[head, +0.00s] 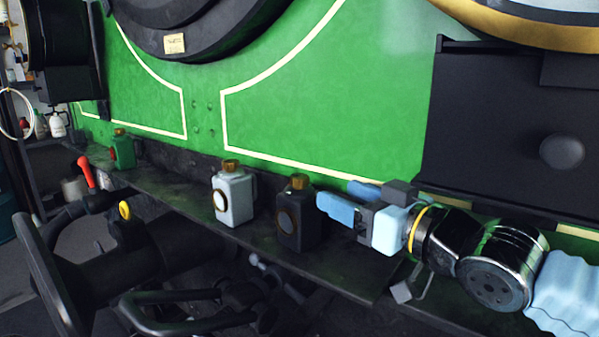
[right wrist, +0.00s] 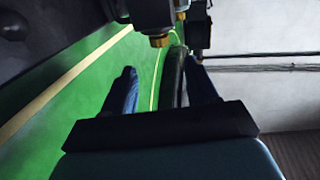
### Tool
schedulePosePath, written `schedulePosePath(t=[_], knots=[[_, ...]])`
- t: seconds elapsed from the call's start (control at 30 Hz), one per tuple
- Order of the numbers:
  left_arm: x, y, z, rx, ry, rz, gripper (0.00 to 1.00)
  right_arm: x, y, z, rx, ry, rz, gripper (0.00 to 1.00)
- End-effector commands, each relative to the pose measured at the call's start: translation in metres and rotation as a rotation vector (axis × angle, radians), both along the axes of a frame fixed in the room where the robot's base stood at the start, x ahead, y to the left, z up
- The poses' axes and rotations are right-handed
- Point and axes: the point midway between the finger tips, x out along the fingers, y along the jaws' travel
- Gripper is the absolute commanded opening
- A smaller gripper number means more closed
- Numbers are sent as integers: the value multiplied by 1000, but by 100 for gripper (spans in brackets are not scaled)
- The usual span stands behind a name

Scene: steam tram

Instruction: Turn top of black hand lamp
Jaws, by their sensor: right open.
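The black hand lamp (head: 292,222) stands upright on the dark running board in the head view. Its brass top (head: 300,181) faces up. My right gripper (head: 344,197) reaches in from the right, its blue fingers apart and empty, just right of the lamp. In the right wrist view, the brass top (right wrist: 159,40) shows upside down beyond the open fingers (right wrist: 162,66), with part of the dark lamp body (right wrist: 152,13). The fingers look clear of the lamp. My left gripper is not in view.
A white lamp (head: 234,194) with a brass top stands left of the black one, and a green lamp (head: 122,149) farther left. The green tram wall (head: 290,110) rises close behind. A red-handled lever (head: 85,172) and black pipework lie at left. The running board (head: 180,178) between lamps is clear.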

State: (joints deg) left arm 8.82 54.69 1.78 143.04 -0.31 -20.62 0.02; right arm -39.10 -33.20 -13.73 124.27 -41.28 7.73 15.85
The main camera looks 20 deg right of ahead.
Motion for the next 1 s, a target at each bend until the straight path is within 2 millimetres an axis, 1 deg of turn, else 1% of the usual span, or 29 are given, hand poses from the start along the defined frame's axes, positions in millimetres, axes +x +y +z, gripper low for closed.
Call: schedulePosePath(t=[0.03,0.1,0.3,0.4,0.5,0.67,0.9,0.97,1.0], knots=[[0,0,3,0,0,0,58,11,5,0,-3,5,-1,58],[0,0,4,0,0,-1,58,26,12,-1,-4,7,-1,58],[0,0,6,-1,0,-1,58,68,31,-1,-3,5,-2,58],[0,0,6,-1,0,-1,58,83,38,-1,-3,3,0,58],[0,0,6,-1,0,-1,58,94,43,-1,-1,3,-1,58],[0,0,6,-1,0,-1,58,102,47,0,-1,2,0,58],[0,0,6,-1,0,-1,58,102,47,0,0,1,0,58],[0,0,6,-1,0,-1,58,102,47,0,0,1,0,50],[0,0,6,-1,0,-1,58,102,47,0,0,1,0,44]])
